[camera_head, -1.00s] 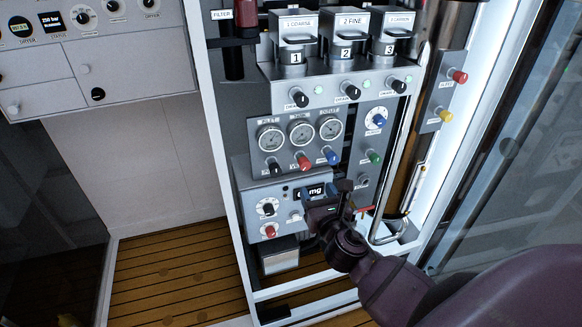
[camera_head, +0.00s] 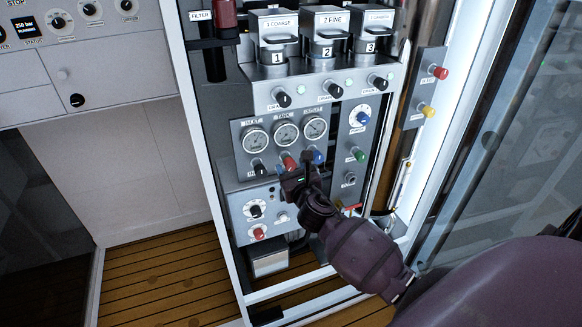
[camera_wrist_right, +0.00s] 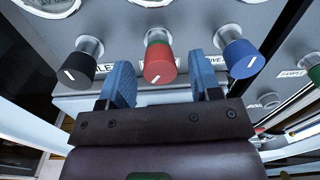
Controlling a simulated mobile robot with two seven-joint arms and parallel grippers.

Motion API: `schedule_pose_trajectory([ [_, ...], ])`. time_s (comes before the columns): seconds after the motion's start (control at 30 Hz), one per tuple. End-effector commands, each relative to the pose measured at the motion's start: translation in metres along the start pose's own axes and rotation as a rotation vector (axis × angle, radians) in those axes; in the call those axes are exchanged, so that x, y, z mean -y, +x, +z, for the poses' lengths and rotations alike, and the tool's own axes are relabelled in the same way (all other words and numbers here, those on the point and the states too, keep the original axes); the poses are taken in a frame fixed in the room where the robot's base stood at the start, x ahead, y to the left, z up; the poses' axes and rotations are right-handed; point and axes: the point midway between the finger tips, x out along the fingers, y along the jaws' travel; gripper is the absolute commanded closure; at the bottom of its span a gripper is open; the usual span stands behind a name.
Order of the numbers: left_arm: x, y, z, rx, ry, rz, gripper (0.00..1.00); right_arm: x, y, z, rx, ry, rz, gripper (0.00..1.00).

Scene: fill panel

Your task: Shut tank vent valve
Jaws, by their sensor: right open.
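A row of round valve knobs sits under three gauges (camera_head: 285,134). In the head view they are a black knob (camera_head: 259,168), a red knob (camera_head: 289,162) and a blue knob (camera_head: 318,157). My right gripper (camera_head: 296,172) is just in front of the red knob. In the right wrist view my open right gripper (camera_wrist_right: 160,80) has a blue finger on each side of the red knob (camera_wrist_right: 159,64), apart from it. The black knob (camera_wrist_right: 79,67) is left and the blue knob (camera_wrist_right: 241,58) right. The knob labels are partly hidden or unreadable. My left gripper is out of view.
Three filter housings (camera_head: 327,50) with black drain knobs stand above the gauges. A green knob (camera_head: 358,154) and a blue dial (camera_head: 360,116) are to the right. A lower box carries another red knob (camera_head: 259,233). A glass panel borders the right side.

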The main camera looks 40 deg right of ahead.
Motion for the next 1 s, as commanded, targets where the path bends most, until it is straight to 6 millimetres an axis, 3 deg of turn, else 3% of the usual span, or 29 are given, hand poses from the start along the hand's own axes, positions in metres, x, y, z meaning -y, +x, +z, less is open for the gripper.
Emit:
schedule_pose_trajectory([
  [0.43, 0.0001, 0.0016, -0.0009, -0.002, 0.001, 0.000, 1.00, 0.0001, 0.0092, 0.0002, 0.000, 0.001, 0.000, 0.42],
  [0.73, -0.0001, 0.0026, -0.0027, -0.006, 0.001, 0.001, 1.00, -0.0001, 0.0090, 0.0002, 0.000, 0.001, 0.000, 0.88],
  [1.0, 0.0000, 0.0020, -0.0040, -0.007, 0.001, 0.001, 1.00, -0.0002, 0.0089, 0.0006, -0.001, 0.026, 0.000, 0.91],
])
